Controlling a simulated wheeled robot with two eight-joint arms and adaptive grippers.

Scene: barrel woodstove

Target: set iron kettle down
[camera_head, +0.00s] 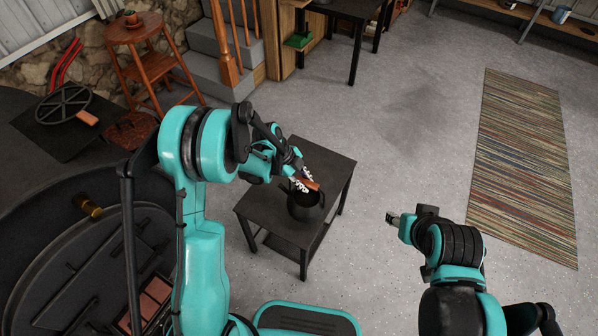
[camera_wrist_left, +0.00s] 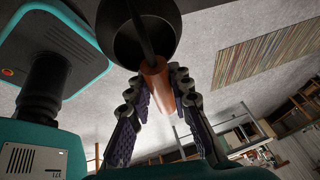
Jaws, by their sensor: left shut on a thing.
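The iron kettle (camera_head: 305,208) is a dark round pot with a brown wooden grip on its handle. My left gripper (camera_head: 307,182) is shut on that wooden grip, above the pot. In the left wrist view, the grip sits between the two fingers (camera_wrist_left: 158,90) and the kettle's dark bowl (camera_wrist_left: 112,35) shows beyond it. The kettle is over the small black table (camera_head: 262,207), near the middle of its top. I cannot tell whether its base touches the tabletop. My right gripper (camera_head: 392,218) is to the right of the table, apart from it; its finger opening is unclear.
A wooden stool (camera_head: 137,35) and stairs (camera_head: 208,75) stand behind. A striped rug (camera_head: 520,160) lies at right.

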